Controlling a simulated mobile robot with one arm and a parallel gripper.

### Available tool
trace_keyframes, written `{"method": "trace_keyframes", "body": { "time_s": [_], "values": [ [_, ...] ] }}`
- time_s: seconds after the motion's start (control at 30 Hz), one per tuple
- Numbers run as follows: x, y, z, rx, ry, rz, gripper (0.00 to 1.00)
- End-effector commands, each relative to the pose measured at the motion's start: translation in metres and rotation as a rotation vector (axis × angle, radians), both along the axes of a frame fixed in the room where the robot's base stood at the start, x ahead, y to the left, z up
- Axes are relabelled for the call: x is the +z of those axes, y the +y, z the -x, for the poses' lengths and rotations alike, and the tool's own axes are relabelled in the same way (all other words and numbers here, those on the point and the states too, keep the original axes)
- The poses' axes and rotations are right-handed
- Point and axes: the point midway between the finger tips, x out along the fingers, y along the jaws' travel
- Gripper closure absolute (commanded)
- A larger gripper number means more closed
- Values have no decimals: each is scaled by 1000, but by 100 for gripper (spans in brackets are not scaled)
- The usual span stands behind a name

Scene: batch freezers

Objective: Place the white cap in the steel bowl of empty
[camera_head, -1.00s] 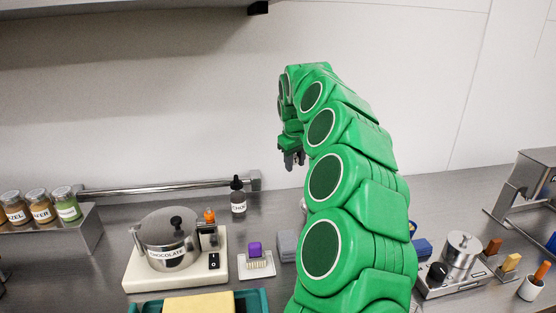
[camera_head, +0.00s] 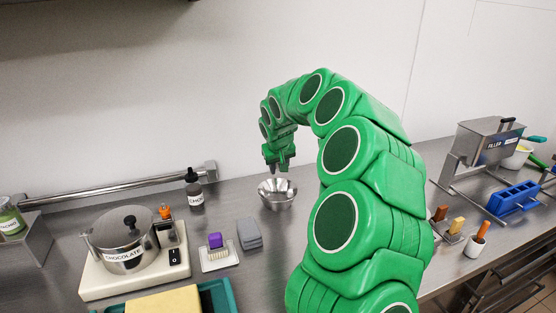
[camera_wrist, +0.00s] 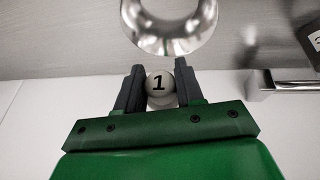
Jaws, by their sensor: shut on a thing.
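The steel bowl (camera_head: 277,198) stands on the counter near the wall, just below my gripper in the head view. In the wrist view its shiny rim (camera_wrist: 170,42) shows at the top, just beyond my fingertips. My gripper (camera_head: 278,167) is shut on a small round white cap (camera_wrist: 159,84) marked "1", which sits between the two dark fingers (camera_wrist: 158,82). In the head view the cap is too small to make out at the fingertips. The bowl's inside is only partly seen. No "empty" label shows.
The chocolate pot (camera_head: 124,243) stands on its cream base at the left, with a dark dropper bottle (camera_head: 194,190) behind. A purple-topped brush (camera_head: 216,243) and grey block (camera_head: 249,234) lie left of my arm. The filler (camera_head: 488,143) stands at the right.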

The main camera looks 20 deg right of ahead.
Motion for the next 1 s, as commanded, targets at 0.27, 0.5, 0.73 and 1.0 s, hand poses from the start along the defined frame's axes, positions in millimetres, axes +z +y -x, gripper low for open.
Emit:
{"method": "trace_keyframes", "body": {
  "time_s": [0.27,0.5,0.73,1.0],
  "values": [
    [-20,-1,1,-1,3,0,92],
    [-41,-1,0,-2,1,-1,92],
    [-62,-1,1,0,3,0,92],
    [-86,0,0,1,2,0,92]
  ]
}}
